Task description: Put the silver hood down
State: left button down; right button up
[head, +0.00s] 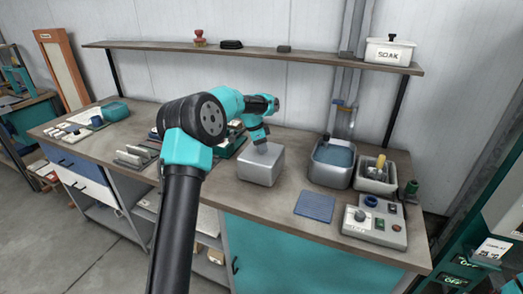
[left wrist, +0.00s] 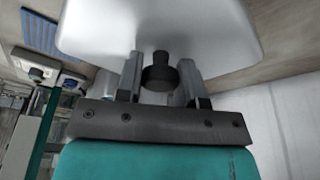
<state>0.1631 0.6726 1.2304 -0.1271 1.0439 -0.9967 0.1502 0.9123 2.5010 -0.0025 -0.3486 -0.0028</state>
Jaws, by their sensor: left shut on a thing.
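The silver hood (head: 260,166) is a pale metallic box with rounded edges, at the middle of the workbench in the head view. My left gripper (head: 260,141) is above it, pointing down, and shut on the dark knob on its top. In the left wrist view the hood (left wrist: 205,30) fills the upper part, and the gripper's two fingers (left wrist: 160,80) stand on either side of the dark round knob (left wrist: 160,72). I cannot tell whether the hood's base touches the bench. My right gripper is not in view.
Right of the hood stand a grey basin of bluish liquid (head: 333,161), a grey tub (head: 375,177) and a control box (head: 374,222). A blue ribbed mat (head: 315,206) lies in front of the basin. Bare bench (head: 237,197) shows in front of the hood. A shelf (head: 270,53) runs behind.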

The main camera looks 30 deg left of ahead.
pick_arm(q)
jog(key=shift+f, duration=0.95)
jog(key=c, duration=0.7)
grip_release()
jog(key=shift+c, duration=0.2)
jog(key=v, duration=1.2)
